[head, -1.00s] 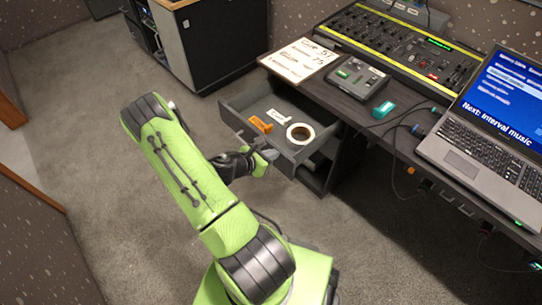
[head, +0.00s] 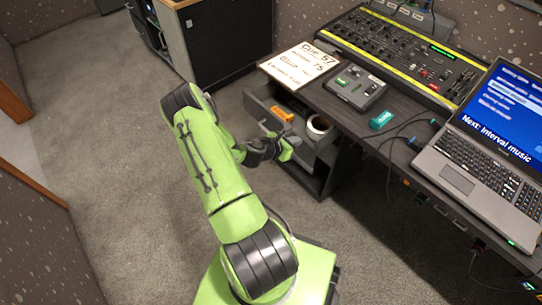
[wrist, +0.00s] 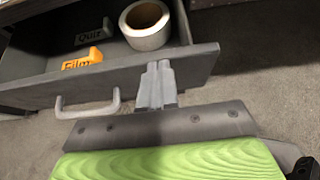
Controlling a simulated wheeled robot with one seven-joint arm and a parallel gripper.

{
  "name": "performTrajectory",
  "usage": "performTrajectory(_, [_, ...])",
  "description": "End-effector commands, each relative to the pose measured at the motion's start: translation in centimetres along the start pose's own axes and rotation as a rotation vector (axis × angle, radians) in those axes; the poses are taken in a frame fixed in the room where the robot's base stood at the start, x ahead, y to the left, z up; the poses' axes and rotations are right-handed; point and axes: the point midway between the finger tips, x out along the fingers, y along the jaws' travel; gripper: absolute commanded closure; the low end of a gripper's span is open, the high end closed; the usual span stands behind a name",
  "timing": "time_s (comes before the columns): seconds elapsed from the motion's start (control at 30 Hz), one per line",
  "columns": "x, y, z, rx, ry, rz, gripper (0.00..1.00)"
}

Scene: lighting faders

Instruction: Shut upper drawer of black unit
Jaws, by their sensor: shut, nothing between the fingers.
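The upper drawer (head: 262,102) of the dark unit under the desk stands partly out in the head view. In the wrist view its grey front (wrist: 200,62) has a pale bar handle (wrist: 88,108). Inside lie a roll of white tape (wrist: 146,24), an orange block marked "Film" (wrist: 82,60) and a grey block marked "Quiz" (wrist: 95,34). My gripper (wrist: 160,72) is shut and empty, its fingertips at the drawer front, right of the handle. They appear to touch the front. In the head view my gripper (head: 293,142) is by the front's near side.
Below the drawer is an open compartment (head: 318,176). The desk above holds a cue sheet (head: 300,64), a small control box (head: 355,88), a fader console (head: 410,52) and a laptop (head: 485,140). Cables hang at the desk's front edge. Carpet to the left is clear.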

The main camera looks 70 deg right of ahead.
Motion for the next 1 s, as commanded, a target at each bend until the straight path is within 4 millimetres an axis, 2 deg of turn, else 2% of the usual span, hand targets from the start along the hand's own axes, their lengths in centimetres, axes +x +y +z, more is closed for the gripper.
performTrajectory(0.03, [1.0, -0.1, 0.9, 0.003, -0.002, -0.003, 1.00])
performTrajectory(0.3, [6.4, -0.1, 3.9, 0.002, -0.002, -0.001, 1.00])
performTrajectory(0.5, [8.9, 0.0, 5.2, 0.001, -0.001, 0.000, 1.00])
performTrajectory(0.7, [10.1, 0.0, 5.8, 0.000, 0.000, 0.000, 1.00])
performTrajectory(1.0, [10.3, 0.0, 5.9, 0.000, 0.001, -0.001, 1.00])
